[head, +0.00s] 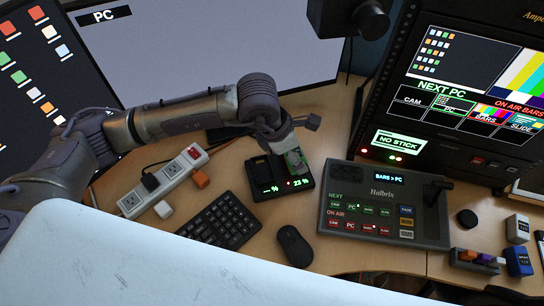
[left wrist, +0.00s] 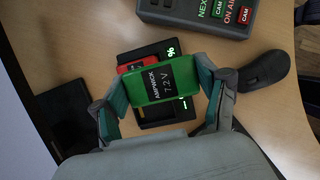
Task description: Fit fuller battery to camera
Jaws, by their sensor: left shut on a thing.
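My left gripper (head: 284,135) is shut on a green battery (head: 294,158) and holds it over the black two-bay charger (head: 281,186). In the left wrist view the green battery (left wrist: 168,83) sits between the fingers, its label reading AMPBRICK 7.2 V. A red battery (left wrist: 128,67) shows partly beneath it in one charger bay; the green battery hides the rest. The charger's right readout is 23 %; its left one shows dashes. A black device (head: 347,18) hangs at the top; I cannot tell whether it is the camera. My right gripper is not in view.
A power strip (head: 163,183), keyboard (head: 216,220) and mouse (head: 294,246) lie around the charger. The Halbrix switcher (head: 383,205) stands right of it. Small battery-like blocks (head: 518,259) stand at far right. A white surface (head: 150,262) covers the lower left.

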